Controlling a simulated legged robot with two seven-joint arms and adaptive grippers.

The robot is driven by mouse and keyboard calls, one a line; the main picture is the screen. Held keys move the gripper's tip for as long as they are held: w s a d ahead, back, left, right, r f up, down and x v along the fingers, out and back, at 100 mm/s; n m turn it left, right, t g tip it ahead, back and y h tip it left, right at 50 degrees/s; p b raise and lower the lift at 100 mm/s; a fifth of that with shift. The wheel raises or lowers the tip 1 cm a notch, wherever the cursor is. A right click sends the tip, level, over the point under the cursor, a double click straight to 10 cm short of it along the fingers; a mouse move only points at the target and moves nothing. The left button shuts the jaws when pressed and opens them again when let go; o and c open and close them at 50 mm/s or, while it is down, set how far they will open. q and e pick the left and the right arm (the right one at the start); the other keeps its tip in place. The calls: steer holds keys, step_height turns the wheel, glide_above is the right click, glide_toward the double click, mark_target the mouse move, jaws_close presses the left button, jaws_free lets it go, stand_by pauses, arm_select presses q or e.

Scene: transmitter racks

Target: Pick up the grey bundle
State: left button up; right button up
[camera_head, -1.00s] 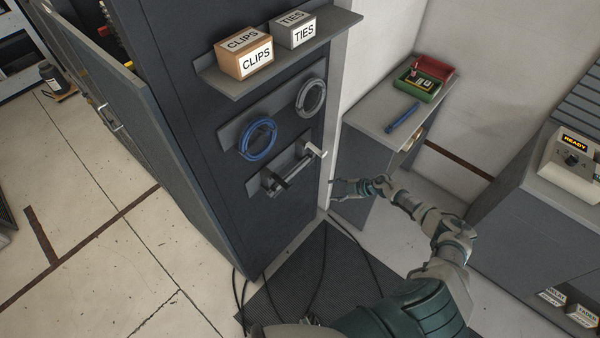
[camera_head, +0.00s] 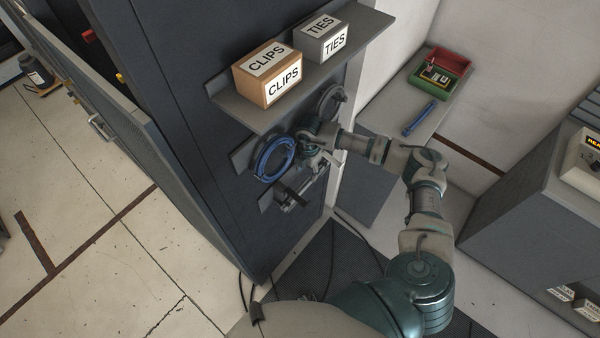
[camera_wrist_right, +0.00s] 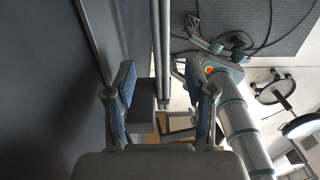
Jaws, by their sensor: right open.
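The grey bundle (camera_head: 331,101), a coil of grey cable, hangs on the dark rack panel below the right part of the shelf. The blue bundle (camera_head: 273,159) hangs to its left. My right gripper (camera_head: 308,146) is by the panel, below the grey bundle and just right of the blue one. In the right wrist view my right gripper (camera_wrist_right: 164,85) has its two blue-padded fingers wide apart with nothing clearly held between them. My left gripper is out of view.
A shelf (camera_head: 237,105) above carries a CLIPS box (camera_head: 268,78) and a grey TIES box (camera_head: 321,38). A handle bar (camera_head: 297,188) juts out below the bundles. A side cabinet at the right holds a red-and-green tray (camera_head: 440,75) and a blue tool (camera_head: 419,118).

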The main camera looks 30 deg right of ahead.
mark_target(306, 182)
steer(key=shift+a+f, duration=0.1)
steer(key=shift+f, duration=0.1)
steer(key=f, duration=0.1)
steer(key=f+p, duration=0.1)
steer(key=f, duration=0.2)
steer(key=shift+s+a, duration=0.3)
steer(key=shift+s, duration=0.05)
steer(key=shift+w+d+f, duration=0.1)
steer(key=shift+w+f, duration=0.05)
steer(key=shift+f, duration=0.45)
steer(key=shift+w+d+f, duration=0.1)
steer(key=shift+f, duration=0.45)
steer(key=shift+d+f, duration=0.15)
steer(key=shift+d, duration=0.05)
steer(key=shift+s, duration=0.1)
steer(key=shift+c, duration=0.3)
steer(key=shift+a, duration=0.15)
steer(key=c, duration=0.8)
jaws_close()
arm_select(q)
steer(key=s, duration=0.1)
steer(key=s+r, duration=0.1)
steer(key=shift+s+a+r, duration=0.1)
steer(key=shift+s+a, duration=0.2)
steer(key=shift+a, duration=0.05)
arm_select(e)
steer(key=shift+a, duration=0.1)
